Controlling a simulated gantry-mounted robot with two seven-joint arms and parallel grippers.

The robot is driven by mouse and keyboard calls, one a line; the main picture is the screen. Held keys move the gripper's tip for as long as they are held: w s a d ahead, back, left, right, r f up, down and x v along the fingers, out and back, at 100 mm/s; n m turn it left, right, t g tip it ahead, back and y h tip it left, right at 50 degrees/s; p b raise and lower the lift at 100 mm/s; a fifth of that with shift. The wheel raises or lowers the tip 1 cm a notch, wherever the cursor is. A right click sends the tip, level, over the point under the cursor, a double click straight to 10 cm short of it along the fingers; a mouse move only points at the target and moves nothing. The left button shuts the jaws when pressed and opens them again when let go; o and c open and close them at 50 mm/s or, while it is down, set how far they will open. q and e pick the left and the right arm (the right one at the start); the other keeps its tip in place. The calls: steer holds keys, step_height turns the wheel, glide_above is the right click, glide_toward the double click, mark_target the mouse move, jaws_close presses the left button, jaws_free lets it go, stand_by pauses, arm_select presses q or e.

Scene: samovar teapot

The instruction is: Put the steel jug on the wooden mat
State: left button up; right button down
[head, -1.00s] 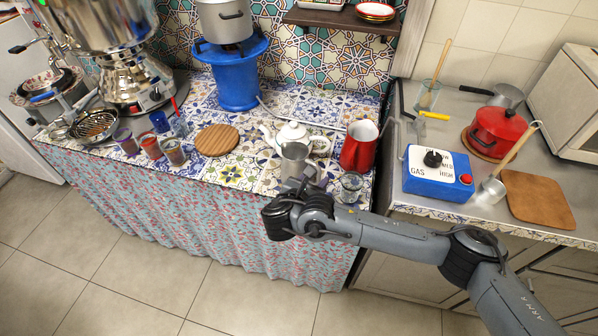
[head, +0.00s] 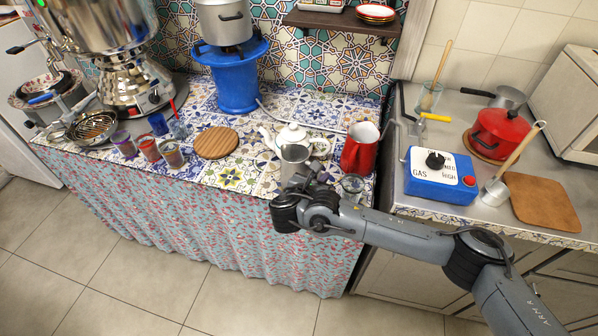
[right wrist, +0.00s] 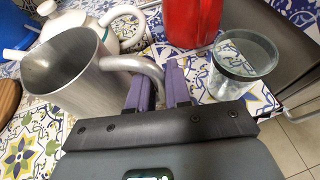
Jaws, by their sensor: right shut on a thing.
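The steel jug (head: 294,158) is upright near the front edge of the tiled counter, in front of the white teapot. In the right wrist view the jug (right wrist: 68,75) is at the left, with its open mouth and handle showing. My right gripper (right wrist: 160,88) is shut on the handle, which runs between its purple fingers. In the head view the right gripper (head: 308,176) is just right of the jug, partly hidden by my wrist. I cannot tell whether the jug's base touches the tiles. The round wooden mat (head: 216,142) is empty, left of the jug. My left gripper is out of view.
The white teapot (head: 292,137) stands close behind the jug. A red pitcher (head: 359,150) and a glass jar (right wrist: 245,60) are to the right. Several small glasses (head: 148,149) stand left of the mat. Bare tiles lie between mat and jug.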

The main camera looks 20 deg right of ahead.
stand_by(0.3)
steer(key=shift+r, duration=0.2)
steer(key=shift+r+p, duration=0.9)
steer(key=shift+r, duration=0.7)
steer(key=s+d+r+p, duration=0.5)
steer(key=s+r, duration=0.2)
steer(key=s, duration=0.2)
steer(key=shift+s+d, duration=0.25)
steer(key=shift+d, duration=0.15)
